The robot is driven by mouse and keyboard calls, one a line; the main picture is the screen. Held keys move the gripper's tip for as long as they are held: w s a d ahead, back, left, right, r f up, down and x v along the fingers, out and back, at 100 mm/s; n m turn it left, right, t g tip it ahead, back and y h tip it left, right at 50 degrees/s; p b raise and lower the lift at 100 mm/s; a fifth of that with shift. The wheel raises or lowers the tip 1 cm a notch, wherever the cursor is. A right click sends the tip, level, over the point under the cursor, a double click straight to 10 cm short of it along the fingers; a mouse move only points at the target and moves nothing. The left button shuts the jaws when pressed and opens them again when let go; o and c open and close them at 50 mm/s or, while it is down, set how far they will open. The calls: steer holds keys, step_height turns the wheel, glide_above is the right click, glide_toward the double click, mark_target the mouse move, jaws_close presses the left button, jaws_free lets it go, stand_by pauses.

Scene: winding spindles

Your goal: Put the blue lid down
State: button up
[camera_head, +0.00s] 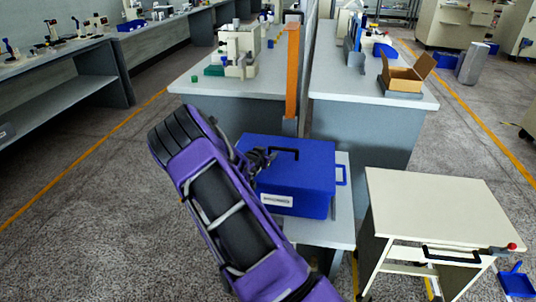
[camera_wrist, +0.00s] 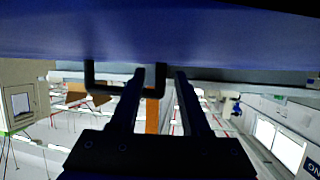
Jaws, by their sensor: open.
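The blue lid (camera_head: 312,158) lies on top of the blue box (camera_head: 310,203), which stands on a light bench. A black bar handle (camera_head: 284,150) rises from the lid. My gripper (camera_head: 266,158) is just above the lid at the handle's left end. In the wrist view, the gripper (camera_wrist: 160,74) is open, with two dark fingers apart. The lid (camera_wrist: 160,35) fills the top of that view, and the handle (camera_wrist: 103,91) crosses by the left finger, one end showing between the fingers. Whether they touch I cannot tell. My arm hides the box's left side.
A cream trolley table (camera_head: 440,205) with a bare top stands to the right. An orange post (camera_head: 292,70) rises behind the box. Benches behind carry a white machine (camera_head: 238,50) and an open cardboard box (camera_head: 405,75). A blue dustpan (camera_head: 517,282) lies at the lower right.

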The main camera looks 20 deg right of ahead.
steer(key=p+v, duration=0.1)
steer(key=v, duration=1.1)
